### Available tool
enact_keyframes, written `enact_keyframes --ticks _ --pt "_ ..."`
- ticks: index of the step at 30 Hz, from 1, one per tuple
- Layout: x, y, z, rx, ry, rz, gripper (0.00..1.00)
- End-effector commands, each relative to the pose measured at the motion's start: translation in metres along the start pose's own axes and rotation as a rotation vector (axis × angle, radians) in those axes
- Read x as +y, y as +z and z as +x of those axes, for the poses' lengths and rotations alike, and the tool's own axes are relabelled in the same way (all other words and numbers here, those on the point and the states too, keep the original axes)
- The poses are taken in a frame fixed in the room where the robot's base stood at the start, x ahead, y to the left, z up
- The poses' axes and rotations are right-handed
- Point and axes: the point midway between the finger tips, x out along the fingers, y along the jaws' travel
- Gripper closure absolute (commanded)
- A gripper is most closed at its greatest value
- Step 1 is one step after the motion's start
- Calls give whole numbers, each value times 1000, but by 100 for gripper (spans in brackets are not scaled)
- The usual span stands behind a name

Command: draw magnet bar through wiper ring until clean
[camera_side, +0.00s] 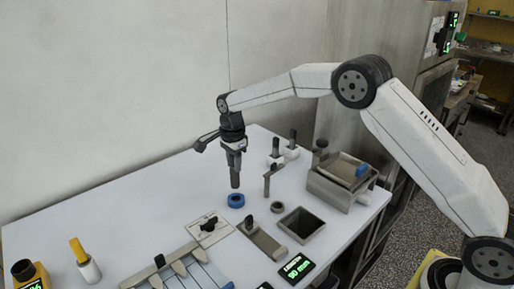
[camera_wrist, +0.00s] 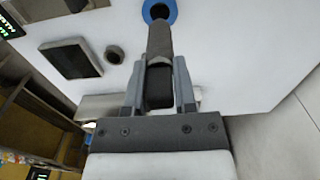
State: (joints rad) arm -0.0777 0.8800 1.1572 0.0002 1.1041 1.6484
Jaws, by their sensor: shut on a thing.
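My gripper (camera_side: 234,160) is shut on the upper part of a dark grey magnet bar (camera_side: 235,180) and holds it upright, pointing down. The wrist view shows the bar (camera_wrist: 159,40) between the two fingers (camera_wrist: 158,72). A blue ring (camera_side: 236,201), which looks like the wiper ring, lies on the white table. The bar's lower end is close to the ring and appears just above or behind it in the side view. In the wrist view the bar's far end lines up with the blue ring (camera_wrist: 172,13). I cannot tell whether it enters the hole.
Right of the ring are a small grey ring (camera_side: 277,207), a dark open box (camera_side: 301,238) and a metal box (camera_side: 335,192). A post (camera_side: 267,183) and white-based posts (camera_side: 292,153) stand nearby.

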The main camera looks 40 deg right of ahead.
Motion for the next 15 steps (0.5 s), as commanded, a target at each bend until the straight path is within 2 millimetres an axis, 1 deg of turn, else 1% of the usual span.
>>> enact_keyframes --ticks 15 --pt "0 0 24 0 0 0 100"
